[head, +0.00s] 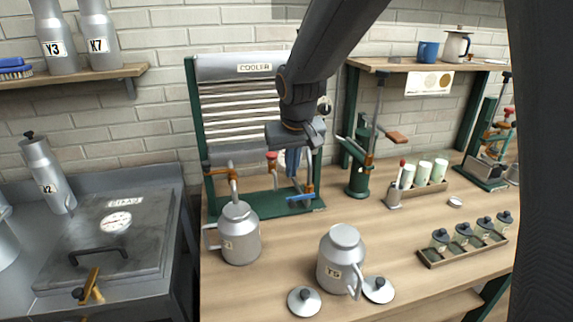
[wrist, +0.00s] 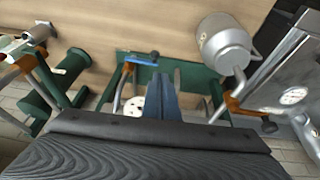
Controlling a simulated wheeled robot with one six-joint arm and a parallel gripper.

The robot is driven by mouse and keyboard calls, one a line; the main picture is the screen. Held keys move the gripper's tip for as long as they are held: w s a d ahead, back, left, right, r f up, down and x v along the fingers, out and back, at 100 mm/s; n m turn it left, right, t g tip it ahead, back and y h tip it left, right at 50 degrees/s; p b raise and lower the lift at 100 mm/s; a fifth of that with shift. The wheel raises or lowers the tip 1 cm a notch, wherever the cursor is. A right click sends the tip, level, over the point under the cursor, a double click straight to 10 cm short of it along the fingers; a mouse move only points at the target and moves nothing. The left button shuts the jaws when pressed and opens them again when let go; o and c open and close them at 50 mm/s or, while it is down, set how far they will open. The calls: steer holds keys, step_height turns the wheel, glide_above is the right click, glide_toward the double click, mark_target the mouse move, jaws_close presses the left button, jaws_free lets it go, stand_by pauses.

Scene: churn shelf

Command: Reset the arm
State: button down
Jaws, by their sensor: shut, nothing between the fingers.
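My gripper (head: 292,162) hangs in front of the cooler (head: 240,95), above the wooden bench. Its blue fingers point downward, are shut together and hold nothing. In the wrist view the fingers (wrist: 161,97) show side by side in the middle, over the cooler's green base. My dark arm reaches down to it from the top of the head view and hides part of the cooler's right side.
Two grey churns (head: 240,234) (head: 341,258) stand on the bench, with lids (head: 304,300) (head: 379,289) near the right one. A jar rack (head: 465,252) stands right; a gauged vat (head: 110,240) stands left.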

steer(key=s+d+f+m+g+b, duration=0.1)
steer(key=s+d+f, duration=0.4)
steer(key=s, duration=0.5)
steer(key=s+d+f+m+g+b, duration=0.1)
steer(key=s+d+f, duration=0.4)
steer(key=s+d, duration=0.4)
steer(key=shift+s+d+f+g, duration=0.15)
steer(key=shift+s+g, duration=0.25)
steer(key=shift+s, duration=0.55)
